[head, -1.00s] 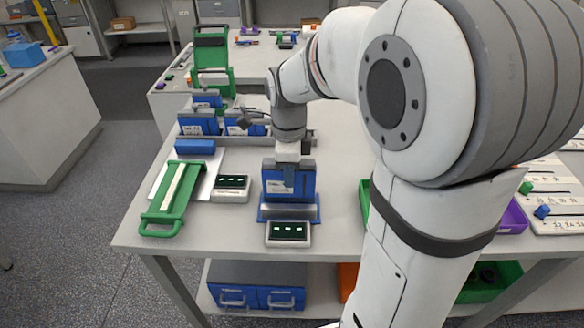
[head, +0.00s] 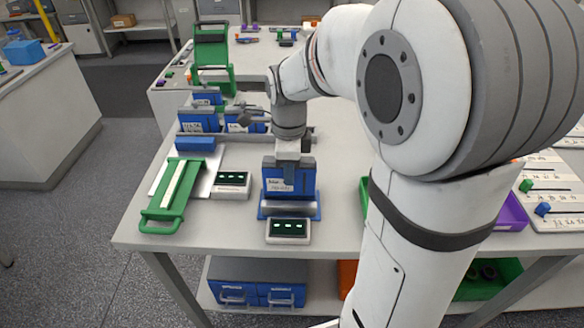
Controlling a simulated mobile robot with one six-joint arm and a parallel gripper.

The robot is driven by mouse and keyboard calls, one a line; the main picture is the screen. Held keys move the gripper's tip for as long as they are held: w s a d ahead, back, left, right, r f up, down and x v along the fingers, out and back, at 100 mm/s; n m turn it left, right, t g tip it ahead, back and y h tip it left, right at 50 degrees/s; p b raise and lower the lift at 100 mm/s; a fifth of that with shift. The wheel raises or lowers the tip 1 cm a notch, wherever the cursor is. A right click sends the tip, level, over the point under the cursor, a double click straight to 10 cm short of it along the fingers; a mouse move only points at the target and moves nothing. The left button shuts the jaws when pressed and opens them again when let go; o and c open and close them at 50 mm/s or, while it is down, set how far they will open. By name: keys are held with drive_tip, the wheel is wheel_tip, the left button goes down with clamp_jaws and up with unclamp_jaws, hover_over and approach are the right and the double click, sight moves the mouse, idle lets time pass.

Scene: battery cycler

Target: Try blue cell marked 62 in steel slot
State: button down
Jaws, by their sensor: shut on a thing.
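A blue cell (head: 278,187) with a dark top and a white label stands upright at the steel slot (head: 288,206), on a blue base near the table's front. The label's print is too small to read surely. My gripper (head: 289,172) comes down from above and is shut on the cell's upper part. The steel front hides the cell's lower edge, so I cannot tell how deep it sits.
Several blue cells (head: 198,122) stand behind, near a green rack (head: 212,50). A purple bin (head: 512,213) and a number board (head: 560,215) are at the right.

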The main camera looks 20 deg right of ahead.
drive_tip(key=shift+f+b, duration=1.45)
drive_tip(key=shift+f, duration=0.55)
idle(1.4)
drive_tip(key=shift+r, duration=0.1)
idle(0.9)
drive_tip(key=shift+r+p, duration=3.65)
drive_tip(key=shift+r, duration=0.8)
drive_tip(key=shift+f, duration=0.1)
